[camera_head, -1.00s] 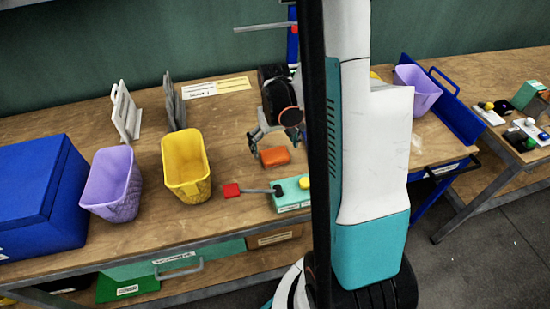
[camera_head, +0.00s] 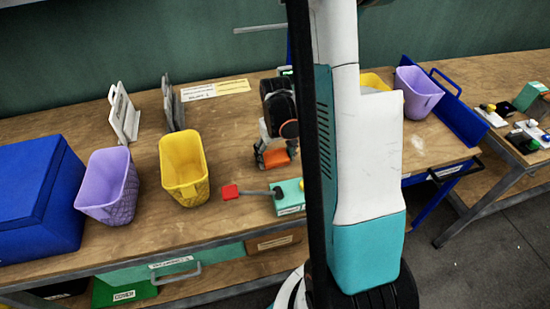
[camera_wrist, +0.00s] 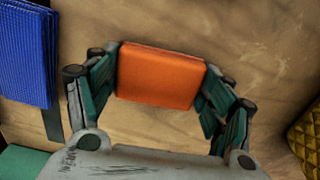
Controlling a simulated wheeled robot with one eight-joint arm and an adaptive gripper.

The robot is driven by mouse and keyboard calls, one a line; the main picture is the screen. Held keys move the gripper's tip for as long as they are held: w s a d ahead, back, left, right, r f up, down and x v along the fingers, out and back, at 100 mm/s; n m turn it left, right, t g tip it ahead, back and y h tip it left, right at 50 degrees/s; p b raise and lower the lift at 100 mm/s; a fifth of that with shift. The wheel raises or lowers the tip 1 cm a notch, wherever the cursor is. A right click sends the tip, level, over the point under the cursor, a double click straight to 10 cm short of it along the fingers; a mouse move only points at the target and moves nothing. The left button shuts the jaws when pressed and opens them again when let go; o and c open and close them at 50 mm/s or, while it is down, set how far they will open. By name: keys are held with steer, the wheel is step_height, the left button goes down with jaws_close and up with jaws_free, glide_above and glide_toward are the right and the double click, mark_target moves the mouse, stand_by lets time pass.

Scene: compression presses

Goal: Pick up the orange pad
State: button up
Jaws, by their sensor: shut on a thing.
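The orange pad (camera_head: 278,158) is on or just above the wooden table in the head view, partly hidden by my gripper (camera_head: 272,156). In the wrist view the orange pad (camera_wrist: 160,77) sits between the two green-padded fingers of my gripper (camera_wrist: 160,85), one finger at its left end and one at its right end. The gripper is shut on it. I cannot tell whether the pad still touches the table.
A teal box with a red-tipped lever (camera_head: 289,197) stands close in front of the gripper. A yellow bin (camera_head: 184,180), a purple bin (camera_head: 108,200) and a blue box (camera_head: 38,195) stand to the left. The table between the yellow bin and gripper is clear.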

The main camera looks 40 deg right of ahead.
mark_target(276, 157)
step_height(276, 157, up, 20)
steer(key=p, duration=0.7)
steer(key=shift+o, duration=1)
steer(key=c, duration=0.4)
